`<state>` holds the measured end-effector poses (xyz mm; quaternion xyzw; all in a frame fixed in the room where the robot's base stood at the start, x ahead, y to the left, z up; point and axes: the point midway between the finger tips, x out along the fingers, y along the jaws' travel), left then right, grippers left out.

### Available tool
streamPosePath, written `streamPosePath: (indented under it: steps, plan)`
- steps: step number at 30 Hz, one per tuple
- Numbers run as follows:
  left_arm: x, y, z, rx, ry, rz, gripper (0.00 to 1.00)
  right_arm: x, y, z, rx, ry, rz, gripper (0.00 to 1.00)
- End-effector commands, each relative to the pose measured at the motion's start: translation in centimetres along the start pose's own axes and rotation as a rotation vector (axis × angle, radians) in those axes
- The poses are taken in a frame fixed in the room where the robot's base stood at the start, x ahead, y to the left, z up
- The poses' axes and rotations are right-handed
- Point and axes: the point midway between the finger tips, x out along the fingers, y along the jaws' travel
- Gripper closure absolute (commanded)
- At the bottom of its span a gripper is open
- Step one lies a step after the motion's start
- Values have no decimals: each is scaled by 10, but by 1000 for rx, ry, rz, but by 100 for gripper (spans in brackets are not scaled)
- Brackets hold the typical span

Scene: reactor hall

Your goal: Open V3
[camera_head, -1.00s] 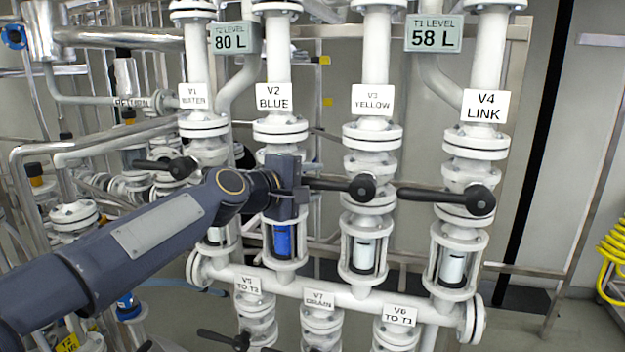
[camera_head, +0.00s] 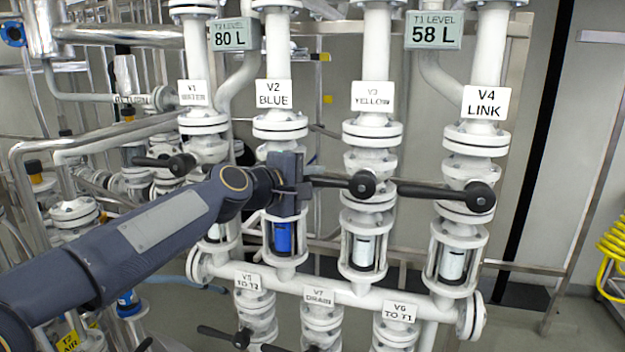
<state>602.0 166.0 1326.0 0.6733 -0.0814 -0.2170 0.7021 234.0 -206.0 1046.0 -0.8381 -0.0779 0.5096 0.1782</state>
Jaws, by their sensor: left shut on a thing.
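The V3 valve shows below its white "V3 YELLOW" label (camera_head: 372,97). Its black lever (camera_head: 335,182) lies about level, pointing left from the round hub (camera_head: 362,184). My left gripper (camera_head: 306,184) is in front of the V2 pipe and shut on the free left end of the V3 lever. The fingers partly hide that end. The sight glass (camera_head: 363,250) under V3 looks pale, with a dark band near its bottom. My right gripper is out of view.
The V4 lever (camera_head: 435,191) points left and its tip comes close to the V3 hub. Below, a white manifold pipe (camera_head: 340,295) carries V5, V7 and V6. Displays read T2 80 L (camera_head: 231,35) and T1 58 L (camera_head: 433,31).

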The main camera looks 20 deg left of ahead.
Motion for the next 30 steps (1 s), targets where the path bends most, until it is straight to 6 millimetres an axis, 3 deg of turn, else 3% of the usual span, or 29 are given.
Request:
streamPosePath:
  steps: [8, 21, 30]
  plan:
    - [4, -19, -1, -91, -19, 36, 100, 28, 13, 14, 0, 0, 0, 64]
    - [16, -58, 7, -426, -93, 170, 100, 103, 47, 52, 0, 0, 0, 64]
    - [24, -74, 19, -633, -138, 252, 100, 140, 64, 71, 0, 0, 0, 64]
